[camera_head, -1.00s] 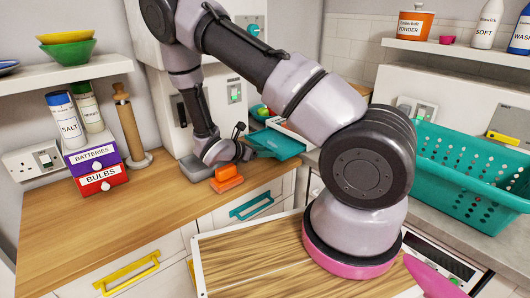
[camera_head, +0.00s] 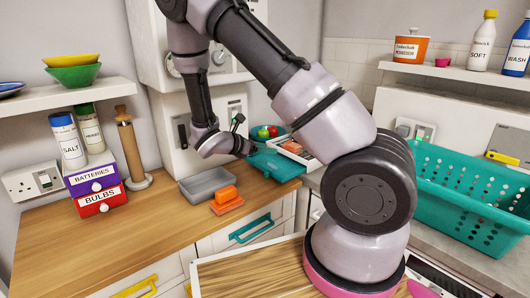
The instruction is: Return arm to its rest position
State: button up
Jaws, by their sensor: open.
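My arm arches from the lower right over the counter, and its forearm hangs down at the back. My gripper (camera_head: 246,147) is at its end, small and dark, above the back of the wooden counter (camera_head: 120,235). It is open, its fingers are hard to make out, and I see nothing held in it. Below it a grey tray (camera_head: 207,184) and an orange block (camera_head: 227,199) sit on the counter. A teal tray (camera_head: 275,165) lies just right of and below the gripper.
Stacked boxes (camera_head: 95,185), salt and herb jars, and a wooden roll holder (camera_head: 131,150) stand at left under a shelf (camera_head: 70,95). A teal basket (camera_head: 470,200) stands at right. A wood-lined open drawer (camera_head: 250,272) is in front. The counter's left is clear.

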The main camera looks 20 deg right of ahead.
jog(key=s+d+r+m+g+y, duration=0.2)
jog(key=s+r+m+g+y, duration=0.35)
jog(key=s+r+m, duration=0.7)
jog(key=s+a+r+m+t+y, duration=0.3)
jog(key=s+r+m+t+y, duration=0.1)
jog(key=r+m, duration=0.3)
jog(key=s+a+r+m+t+y, duration=0.3)
jog(key=s+r+m+t+y, duration=0.1)
jog(key=r, duration=0.6)
jog(key=s+m+y, duration=0.1)
jog(key=s+m, duration=0.1)
jog(key=shift+s+r+m, duration=0.2)
jog(key=shift+s+m, duration=0.05)
jog(key=shift+m, duration=0.1)
